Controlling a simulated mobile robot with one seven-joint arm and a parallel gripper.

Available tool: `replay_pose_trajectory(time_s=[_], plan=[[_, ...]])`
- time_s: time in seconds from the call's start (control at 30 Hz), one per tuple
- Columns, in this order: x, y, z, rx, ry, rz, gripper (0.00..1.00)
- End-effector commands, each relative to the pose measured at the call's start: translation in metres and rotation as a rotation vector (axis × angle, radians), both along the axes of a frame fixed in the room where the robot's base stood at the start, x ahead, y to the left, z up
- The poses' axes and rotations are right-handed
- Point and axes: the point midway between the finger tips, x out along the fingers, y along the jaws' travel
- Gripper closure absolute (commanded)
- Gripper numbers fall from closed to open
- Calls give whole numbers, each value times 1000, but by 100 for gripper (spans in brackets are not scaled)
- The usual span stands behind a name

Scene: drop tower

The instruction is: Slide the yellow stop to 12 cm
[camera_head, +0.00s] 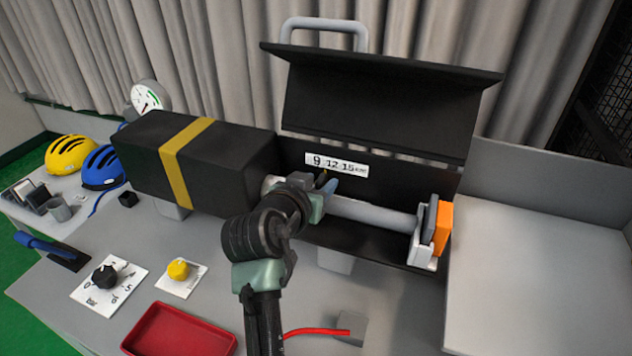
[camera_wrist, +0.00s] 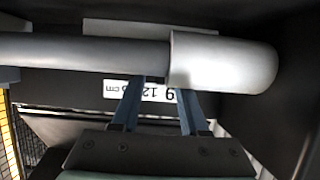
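The scale (camera_head: 336,164), marked 9, 12, 15 cm, is on the dark back wall of the open tower housing (camera_head: 375,105). It appears upside down in the wrist view (camera_wrist: 150,92), partly covered by my fingers. My gripper (camera_head: 326,184) is at the grey rod (camera_head: 372,213), just below the scale. In the wrist view my gripper (camera_wrist: 158,92) has its two blue fingers apart near the rod (camera_wrist: 75,52) and its thicker, round-ended light sleeve (camera_wrist: 225,62). A tiny yellow sliver shows by my fingers in the head view, possibly the stop; its position on the scale is unclear.
A black box with a yellow band (camera_head: 215,160) stands left of the housing. An orange block (camera_head: 442,228) is at the rod's right end. A black dial (camera_head: 104,276), yellow knob (camera_head: 178,269) and red tray (camera_head: 180,331) are at front left. The right surface (camera_head: 535,270) is clear.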

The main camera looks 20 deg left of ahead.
Motion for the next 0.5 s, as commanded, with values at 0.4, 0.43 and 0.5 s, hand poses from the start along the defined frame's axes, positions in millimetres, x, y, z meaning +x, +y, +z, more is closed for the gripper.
replay_pose_trajectory(time_s=[0.4,0.43,0.5], plan=[[-4,1,1,1,-1,2,52],[-7,1,2,1,-1,2,52],[-13,2,4,1,-2,3,52]])
